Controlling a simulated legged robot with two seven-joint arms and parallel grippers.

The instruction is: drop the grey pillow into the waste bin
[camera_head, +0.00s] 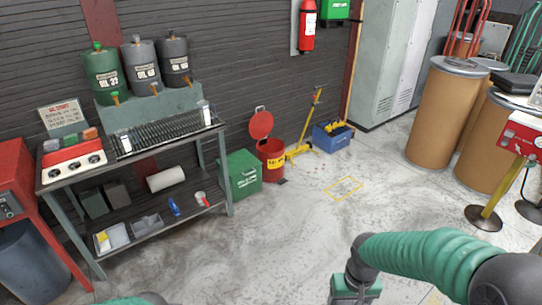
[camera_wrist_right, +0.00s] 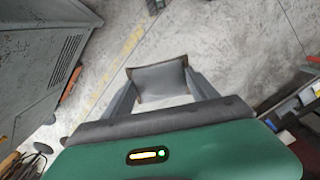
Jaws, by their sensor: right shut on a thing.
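The grey pillow (camera_wrist_right: 161,80), a small grey pad with brownish edges, is between the two fingers of my right gripper (camera_wrist_right: 160,75) in the right wrist view. The gripper is shut on it, and floor shows beyond. In the head view my right gripper's green body (camera_head: 352,288) is at the bottom edge; its fingers and the pillow are out of frame. My left gripper is not in view.
A green box (camera_head: 240,175) stands left of the bin, beside a bench (camera_head: 215,130) with oil cans. A yellow stand (camera_head: 300,148) and a blue box (camera_head: 333,137) are to its right. Brown drums (camera_head: 440,115) stand at the right. The middle floor is clear.

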